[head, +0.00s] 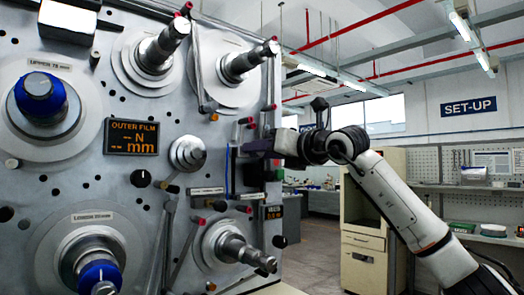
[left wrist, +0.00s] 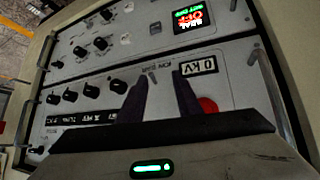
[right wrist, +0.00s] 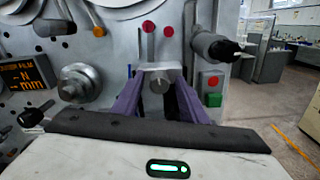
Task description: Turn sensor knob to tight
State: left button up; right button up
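My right gripper (head: 262,147) reaches to the right part of the winder panel. In the right wrist view its purple fingers (right wrist: 160,85) are apart, one on each side of a small metal cylinder on a bracket (right wrist: 160,69); contact cannot be told. No label reading "sensor" or "tight" is legible. A black knob (head: 140,178) sits below the outer film display (head: 131,137). Another black knob (head: 280,242) is at the panel's lower right. My left gripper (left wrist: 163,80) is open and empty before a grey control panel (left wrist: 225,100), and is outside the head view.
Spindles (head: 37,88) and metal rollers (head: 188,153) stick out of the winder. The control panel has several black knobs (left wrist: 90,90), a red button (left wrist: 207,105) and a lit display (left wrist: 188,18). A cabinet (head: 363,240) and workbenches stand at the right, beyond open floor.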

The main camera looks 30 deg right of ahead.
grip_shut()
pick_arm(q)
jog(key=shift+w+d+r, duration=0.1)
jog(key=shift+d, duration=0.05)
jog(key=shift+w, duration=0.1)
pick_arm(e)
jog(key=shift+m, duration=0.4)
pick_arm(q)
jog(key=shift+w+d+f+b, duration=0.1)
jog(key=shift+d+f+b, duration=0.2)
jog(key=shift+f+b, duration=0.6)
jog(key=shift+w+d+f+b, duration=0.1)
jog(key=shift+d+f+b, duration=0.25)
jog(key=shift+b, duration=1.05)
pick_arm(e)
jog(key=shift+f+m, duration=0.15)
jog(key=shift+m, duration=11.45)
jog(key=shift+o, duration=0.9)
grip_release()
